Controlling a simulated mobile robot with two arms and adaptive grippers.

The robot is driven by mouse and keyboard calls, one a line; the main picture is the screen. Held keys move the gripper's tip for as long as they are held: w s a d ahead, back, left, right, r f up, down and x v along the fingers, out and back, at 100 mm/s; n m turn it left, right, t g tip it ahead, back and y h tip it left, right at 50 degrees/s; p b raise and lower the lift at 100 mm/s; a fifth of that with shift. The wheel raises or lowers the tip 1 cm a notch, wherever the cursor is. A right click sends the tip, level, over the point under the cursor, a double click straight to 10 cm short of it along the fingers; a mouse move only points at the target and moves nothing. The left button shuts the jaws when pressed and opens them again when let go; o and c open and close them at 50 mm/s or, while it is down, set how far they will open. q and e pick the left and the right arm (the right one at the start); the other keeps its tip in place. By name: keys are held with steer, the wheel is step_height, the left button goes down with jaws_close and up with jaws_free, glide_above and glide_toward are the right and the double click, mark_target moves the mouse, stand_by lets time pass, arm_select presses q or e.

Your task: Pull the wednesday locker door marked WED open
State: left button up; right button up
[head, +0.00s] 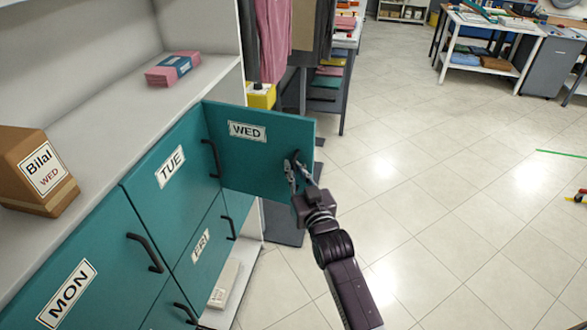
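The teal WED door (262,137) stands swung out from the locker front, attached on its left side beside the TUE door (172,172). Its white WED label faces me. Its dark handle (294,158) is near its free right edge. My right gripper (297,170) is at this handle, with its fingers closed around it; the fingertips are partly hidden by the handle. My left gripper is not in view.
The MON door (80,275) and FRI door (200,243) are shut, with protruding handles. A brown box marked Bilal WED (35,172) and a pink package (172,69) sit on the top shelf. Garments (272,40) hang behind the WED door.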

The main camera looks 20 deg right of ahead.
steer(key=shift+o, duration=0.3)
steer(key=shift+s+d, duration=0.1)
steer(key=shift+d, duration=0.05)
steer(key=s, duration=1.2)
steer(key=s+a+f+n+g+y+b, duration=0.1)
steer(key=s+a+f+g, duration=0.15)
steer(key=f, duration=1.05)
steer(key=s+a+f+g+b, duration=0.1)
steer(key=f+g, duration=0.2)
steer(key=f, duration=0.9)
steer(key=s+f+g+b, duration=0.1)
steer(key=s+f+g, duration=0.1)
steer(key=s+f, duration=0.5)
steer(key=s+f+g, duration=0.1)
steer(key=s+f, duration=0.2)
steer(key=f, duration=0.7)
steer(key=s+d+f+g, duration=0.2)
steer(key=s+f, duration=0.5)
steer(key=s, duration=0.4)
steer(key=s+d+f+n+g+b, duration=0.1)
steer(key=s+d+f+g, duration=0.1)
steer(key=s+f, duration=0.5)
steer(key=s+d+f+g+h+b, duration=0.1)
steer(key=s+f+g, duration=0.3)
steer(key=s+f, duration=0.4)
steer(key=s+d, duration=0.1)
steer(key=s, duration=0.5)
steer(key=shift+s+d, duration=0.3)
steer(key=shift+s, duration=0.1)
